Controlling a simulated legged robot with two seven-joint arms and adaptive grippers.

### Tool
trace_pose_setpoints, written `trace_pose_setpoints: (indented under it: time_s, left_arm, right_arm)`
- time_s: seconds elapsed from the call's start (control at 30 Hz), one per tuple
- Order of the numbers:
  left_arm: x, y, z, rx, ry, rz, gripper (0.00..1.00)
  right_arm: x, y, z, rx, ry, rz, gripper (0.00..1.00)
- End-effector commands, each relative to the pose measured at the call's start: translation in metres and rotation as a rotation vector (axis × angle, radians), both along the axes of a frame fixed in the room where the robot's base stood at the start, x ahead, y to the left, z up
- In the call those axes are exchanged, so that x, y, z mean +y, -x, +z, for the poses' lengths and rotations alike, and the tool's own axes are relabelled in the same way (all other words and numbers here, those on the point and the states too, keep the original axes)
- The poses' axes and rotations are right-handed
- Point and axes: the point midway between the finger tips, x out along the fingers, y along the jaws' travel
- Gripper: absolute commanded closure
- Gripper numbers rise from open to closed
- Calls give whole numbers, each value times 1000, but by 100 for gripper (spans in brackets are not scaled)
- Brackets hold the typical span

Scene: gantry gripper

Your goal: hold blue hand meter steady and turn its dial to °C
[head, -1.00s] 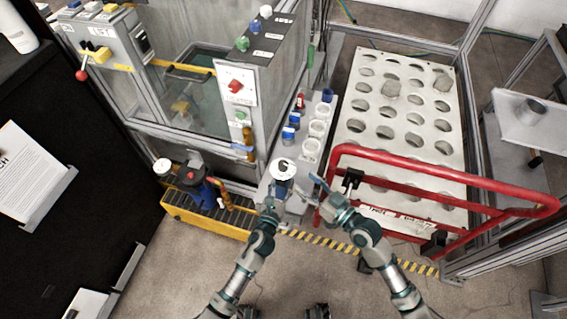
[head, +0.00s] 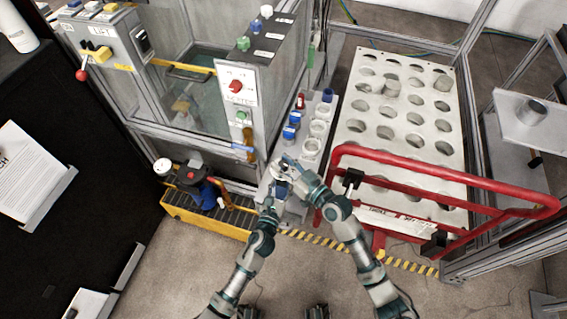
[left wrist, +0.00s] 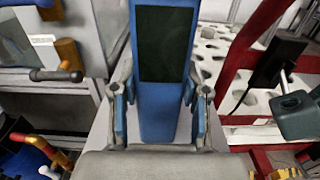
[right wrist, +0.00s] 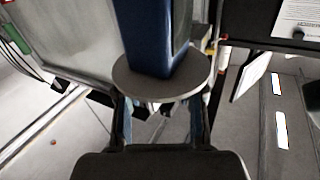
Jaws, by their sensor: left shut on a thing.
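The blue hand meter (left wrist: 168,115) stands between the fingers of my left gripper (left wrist: 160,92), which is shut on its sides. Its dark screen (left wrist: 168,45) faces the left wrist camera. In the right wrist view the meter's blue body (right wrist: 155,35) has a round grey disc (right wrist: 160,88) at its near end, apparently the dial. My right gripper (head: 286,162) is at the disc with its fingers apart; they show on both sides below the disc in the right wrist view (right wrist: 163,112). The disc hides the fingertips, so contact is unclear. Dial markings are not readable.
A control box with a red knob (head: 236,86) stands behind on the left. White and blue cups (head: 317,128) line the ledge behind the grippers. A red rail (head: 440,175) and a perforated white board (head: 395,110) lie to the right. A yellow-edged tray (head: 205,215) is at left.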

Motion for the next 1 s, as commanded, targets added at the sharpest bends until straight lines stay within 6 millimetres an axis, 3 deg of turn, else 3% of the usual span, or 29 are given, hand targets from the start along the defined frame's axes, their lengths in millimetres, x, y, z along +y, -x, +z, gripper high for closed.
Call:
trace_pose_setpoints:
  time_s: [0.03, 0.1, 0.33, 1.0]
  left_arm:
    - [0, 0, 1, -3, 1, -1, 100]
    - [0, 0, 1, -3, 1, -1, 100]
    - [0, 0, 2, -3, 1, -1, 100]
    - [0, 0, 2, -4, 0, -2, 100]
  right_arm:
    - [0, 0, 0, 0, 0, 0, 82]
    - [0, 0, 0, 0, 0, 0, 100]
    - [1, 0, 2, -8, 1, 23, 100]
    - [-1, -2, -1, -4, -18, 306, 100]
